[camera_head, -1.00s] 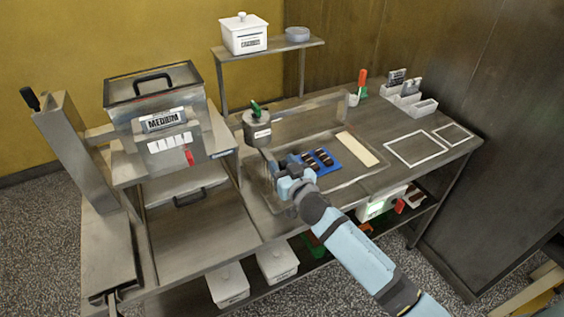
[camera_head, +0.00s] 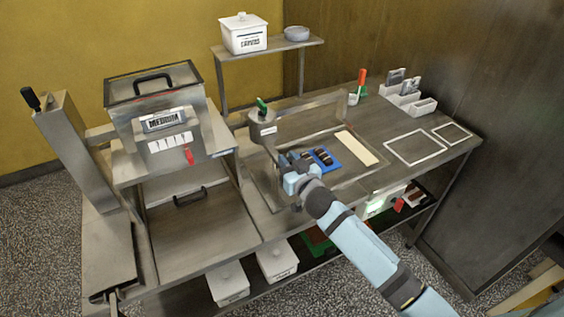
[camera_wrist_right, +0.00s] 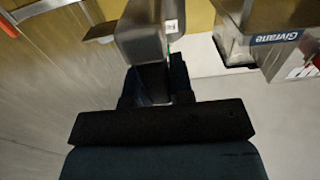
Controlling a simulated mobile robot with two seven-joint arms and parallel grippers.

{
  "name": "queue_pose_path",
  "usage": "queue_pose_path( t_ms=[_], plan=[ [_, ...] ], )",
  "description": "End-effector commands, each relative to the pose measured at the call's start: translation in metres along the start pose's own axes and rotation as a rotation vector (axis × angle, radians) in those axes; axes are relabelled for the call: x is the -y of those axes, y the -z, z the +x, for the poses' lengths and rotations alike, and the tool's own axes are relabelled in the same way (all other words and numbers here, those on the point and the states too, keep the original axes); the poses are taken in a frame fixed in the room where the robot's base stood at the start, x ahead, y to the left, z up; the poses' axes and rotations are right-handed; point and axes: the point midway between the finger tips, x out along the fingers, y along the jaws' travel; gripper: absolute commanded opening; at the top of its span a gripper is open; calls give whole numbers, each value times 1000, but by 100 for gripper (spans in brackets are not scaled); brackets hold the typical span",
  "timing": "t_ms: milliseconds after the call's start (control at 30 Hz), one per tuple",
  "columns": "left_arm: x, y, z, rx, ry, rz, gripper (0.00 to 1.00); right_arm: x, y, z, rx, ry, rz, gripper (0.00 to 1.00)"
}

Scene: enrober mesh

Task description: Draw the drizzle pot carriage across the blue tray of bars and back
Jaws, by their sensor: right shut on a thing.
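The drizzle pot carriage (camera_head: 262,127) is a small grey metal pot with a green knob, at the left part of the shallow metal basin. The blue tray (camera_head: 334,168) with dark bars (camera_head: 322,156) lies in the basin to its right, partly hidden by my arm. My right gripper (camera_head: 287,161) is at the front of the pot, left of the tray. In the right wrist view, its dark fingers (camera_wrist_right: 158,88) are shut on a metal piece below the pot (camera_wrist_right: 142,35). The grip itself is mostly hidden in the head view. My left gripper is not in view.
A cream strip (camera_head: 357,148) lies right of the blue tray. A large tank marked MEDIUM (camera_head: 165,120) stands at left. A raised shelf (camera_head: 268,50) holds a white tub (camera_head: 243,34). White outlined squares (camera_head: 415,148) on the right bench are empty.

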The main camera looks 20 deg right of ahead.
Motion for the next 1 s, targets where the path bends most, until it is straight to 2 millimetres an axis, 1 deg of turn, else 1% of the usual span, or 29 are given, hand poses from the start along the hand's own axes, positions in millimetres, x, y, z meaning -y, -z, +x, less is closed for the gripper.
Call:
queue_pose_path(
  t_ms=[33,167,267,300,433,600,700,800,900,1000],
  plan=[
    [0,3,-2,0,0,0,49,-12,2,0,1,-4,-4,0],
    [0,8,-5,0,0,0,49,-48,2,0,2,-5,-5,0],
    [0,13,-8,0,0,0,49,-82,3,0,2,-5,-6,0],
    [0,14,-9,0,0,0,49,-97,3,0,2,-6,-7,0],
    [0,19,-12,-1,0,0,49,-144,3,0,2,-6,-8,0],
    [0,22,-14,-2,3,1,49,-204,3,0,1,-6,-8,0],
    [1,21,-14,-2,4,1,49,-236,2,0,1,-6,-9,0],
    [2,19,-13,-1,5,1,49,-264,2,0,0,-5,-8,0],
    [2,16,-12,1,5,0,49,-288,2,0,-1,-4,-7,0],
    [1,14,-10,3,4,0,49,-306,1,0,-1,-4,-6,0]
  ],
)
